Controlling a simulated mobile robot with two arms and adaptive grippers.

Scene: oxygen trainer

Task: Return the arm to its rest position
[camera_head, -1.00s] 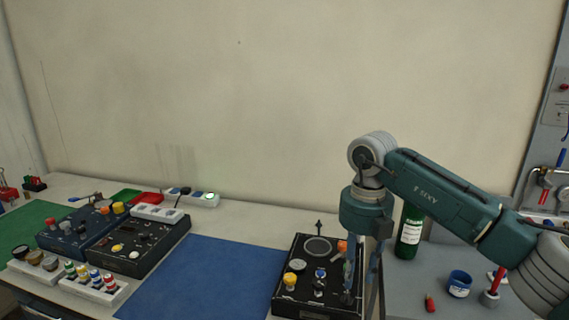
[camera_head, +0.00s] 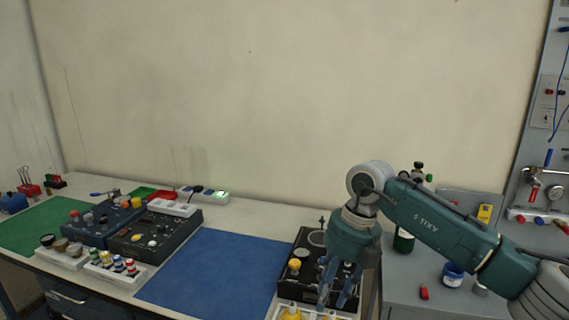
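My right arm comes in from the right in the head view. Its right gripper (camera_head: 337,284) points down over the front right part of a black control box (camera_head: 288,268) with knobs. The fingers look spread apart, with nothing visible between them. The gripper and wrist cover much of the box's right side, so contact with it cannot be told. My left gripper is not in view.
A blue mat (camera_head: 215,268) lies left of the box, flat and clear. Two dark control panels (camera_head: 155,237) stand further left, near a green mat (camera_head: 40,228). A green bottle (camera_head: 404,238) and a blue-white cup (camera_head: 452,274) stand on the grey surface right.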

